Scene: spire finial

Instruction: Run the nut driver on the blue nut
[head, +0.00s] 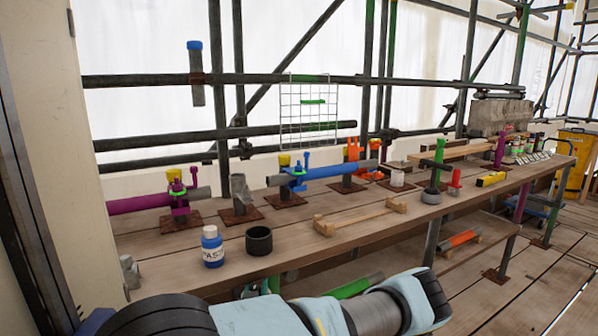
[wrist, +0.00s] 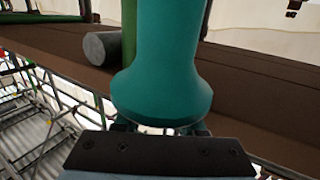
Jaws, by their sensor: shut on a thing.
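In the wrist view my gripper (wrist: 160,129) is shut on a teal tool (wrist: 160,75) with a flared lower end, which I take to be the nut driver; its far end is out of frame. In the head view a small teal part (head: 273,284) shows behind my arm below the bench edge; I cannot tell if it is the same tool. My gripper's fingers are hidden there. A blue clamp (head: 298,178) with an upright blue bolt sits around the left end of the blue pipe (head: 340,170) on the bench. The blue nut is too small to make out separately.
Scaffold tubes stand behind. In the wrist view a grey cylinder (wrist: 102,48) lies beside the tool.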

